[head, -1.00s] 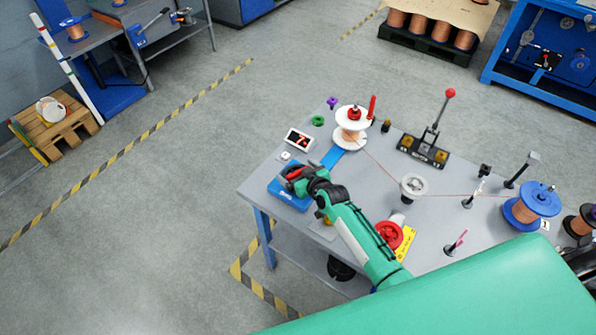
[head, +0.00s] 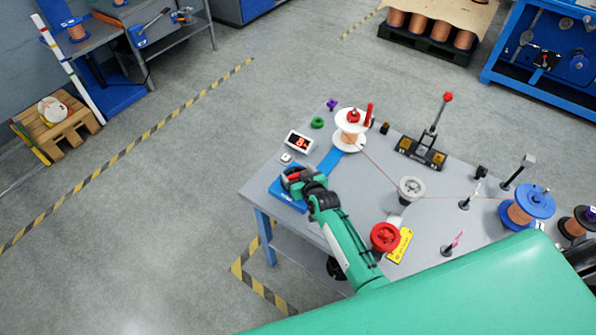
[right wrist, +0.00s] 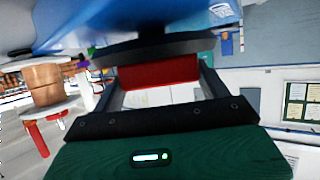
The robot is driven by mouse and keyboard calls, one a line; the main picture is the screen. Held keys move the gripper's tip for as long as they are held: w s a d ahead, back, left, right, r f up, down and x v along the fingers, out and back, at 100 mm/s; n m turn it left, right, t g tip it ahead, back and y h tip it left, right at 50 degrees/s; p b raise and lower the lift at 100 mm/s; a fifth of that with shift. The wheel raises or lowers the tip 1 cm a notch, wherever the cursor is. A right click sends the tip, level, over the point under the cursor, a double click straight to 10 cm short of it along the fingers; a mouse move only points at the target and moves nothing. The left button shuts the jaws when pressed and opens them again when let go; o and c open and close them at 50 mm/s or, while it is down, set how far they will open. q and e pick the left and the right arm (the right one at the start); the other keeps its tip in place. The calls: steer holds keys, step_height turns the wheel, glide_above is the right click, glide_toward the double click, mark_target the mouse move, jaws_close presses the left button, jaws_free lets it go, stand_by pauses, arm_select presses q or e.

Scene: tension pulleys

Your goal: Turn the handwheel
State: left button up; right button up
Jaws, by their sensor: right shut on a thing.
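The handwheel (head: 286,178) is a dark wheel with a red grip, on a blue box (head: 289,197) at the table's left corner. My right gripper (head: 298,179) is at the wheel, shut on its red grip. In the right wrist view the red grip (right wrist: 158,72) lies between the two fingers, below the dark wheel rim (right wrist: 150,48) and the blue box (right wrist: 100,15). The gripper and arm hide part of the wheel. A small display (head: 299,142) behind the box shows a red digit that looks like 8. My left gripper is not in view.
A white-flanged copper spool (head: 349,132) stands behind the wheel. Its wire runs round a grey pulley (head: 411,187) to a blue spool (head: 528,206). A red knob (head: 385,236) is close beside my right arm. A lever with a red ball (head: 447,97) stands upright at the back.

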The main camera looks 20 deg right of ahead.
steer(key=o, duration=1)
steer(key=shift+s+r, duration=0.1)
steer(key=shift+s, duration=0.45)
steer(key=b+v, duration=0.2)
steer(key=v, duration=1)
steer(key=shift+s+d+r, duration=0.1)
steer(key=shift+s+r, duration=0.15)
steer(key=shift+s, duration=0.05)
